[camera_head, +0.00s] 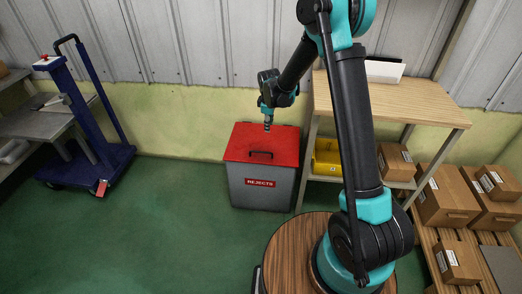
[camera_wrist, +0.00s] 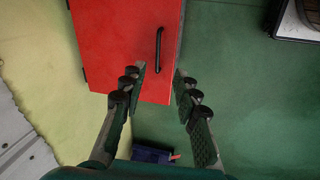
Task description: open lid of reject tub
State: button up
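The reject tub (camera_head: 262,188) is a grey box labelled "REJECTS", standing on the green floor against the wall. Its red lid (camera_head: 250,138) lies shut, with a dark bar handle (camera_head: 261,155) near the front edge. The lid (camera_wrist: 115,40) and handle (camera_wrist: 158,50) also show in the wrist view. My gripper (camera_head: 267,127) points down above the rear part of the lid, and I cannot tell the exact gap. In the wrist view my gripper (camera_wrist: 160,75) has its fingers spread apart with nothing between them, beside the handle's near end.
A wooden table (camera_head: 405,103) with a yellow bin (camera_head: 326,158) on its lower shelf stands close right of the tub. Boxes (camera_head: 447,197) lie on a pallet further right. A blue trolley (camera_head: 80,160) stands left. The floor before the tub is clear.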

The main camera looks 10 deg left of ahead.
jog(key=n, duration=0.2)
send_near(261, 152)
jog(key=x, duration=0.7)
jog(key=shift+w+f, duration=0.2)
jog(key=shift+f, duration=0.1)
grip_shut()
